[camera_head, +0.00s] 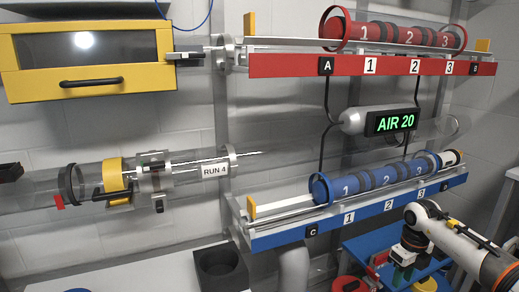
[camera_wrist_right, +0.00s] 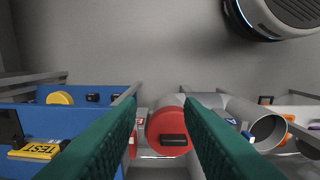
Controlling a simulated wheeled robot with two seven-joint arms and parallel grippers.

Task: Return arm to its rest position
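My right arm (camera_head: 455,235), white with orange and black joints, reaches in from the lower right in the head view. Its gripper (camera_head: 402,268) hangs low, over the area with a blue tray, below the blue rack. In the right wrist view, the two green ridged fingers of the right gripper (camera_wrist_right: 160,105) stand wide apart with nothing held between them. A round red cap (camera_wrist_right: 168,130) with a black handle shows beyond the gap, apart from the fingers. My left gripper cannot be made out in the head view.
The blue rack (camera_head: 350,220) with a blue numbered tube (camera_head: 370,182) is just above-left of my right gripper. The red rack (camera_head: 370,64) is higher. A black holder (camera_head: 221,268) stands left on the bench.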

